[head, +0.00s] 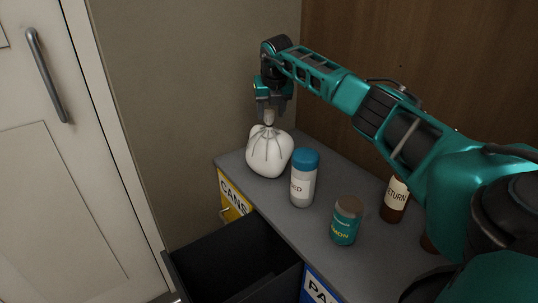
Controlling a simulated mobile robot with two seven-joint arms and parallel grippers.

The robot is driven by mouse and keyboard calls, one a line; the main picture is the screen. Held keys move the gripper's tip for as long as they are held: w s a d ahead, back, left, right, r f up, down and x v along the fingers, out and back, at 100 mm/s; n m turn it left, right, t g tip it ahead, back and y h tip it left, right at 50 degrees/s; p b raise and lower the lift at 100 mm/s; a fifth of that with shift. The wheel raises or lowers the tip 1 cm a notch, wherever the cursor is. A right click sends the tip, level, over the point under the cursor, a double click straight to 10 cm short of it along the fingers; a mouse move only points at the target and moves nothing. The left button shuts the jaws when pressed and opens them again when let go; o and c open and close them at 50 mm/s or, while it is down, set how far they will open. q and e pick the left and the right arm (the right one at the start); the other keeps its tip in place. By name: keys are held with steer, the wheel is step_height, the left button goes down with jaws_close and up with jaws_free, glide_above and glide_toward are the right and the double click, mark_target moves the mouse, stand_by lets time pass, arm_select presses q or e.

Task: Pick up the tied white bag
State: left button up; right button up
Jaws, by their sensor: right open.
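The tied white bag (269,155) stands upright at the far left corner of the grey counter. It is round, with a gathered, tied neck at its top. My right gripper (269,118) points down directly above the bag, with its open fingers around or right beside the tied neck. I cannot tell whether the fingers touch it. My left gripper does not show.
A white bottle with a blue cap (304,178) stands close to the bag's right. A teal jar (346,221) and a brown bottle (395,198) stand farther right. A dark drawer (230,262) is open below the counter (268,191). A white door (62,170) is at left.

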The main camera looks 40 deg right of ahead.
mark_target(269, 114)
steer(key=shift+w+d+f+b, duration=0.3)
steer(key=shift+w+f, duration=0.15)
steer(key=shift+f, duration=0.25)
steer(key=shift+w+d+f+b, duration=0.15)
steer(key=shift+w+f+b, duration=0.1)
steer(key=shift+w+f, duration=0.3)
steer(key=shift+b+x, duration=0.35)
steer(key=shift+x, duration=0.75)
steer(key=shift+s+d, duration=0.1)
steer(key=shift+c, duration=0.2)
jaws_close()
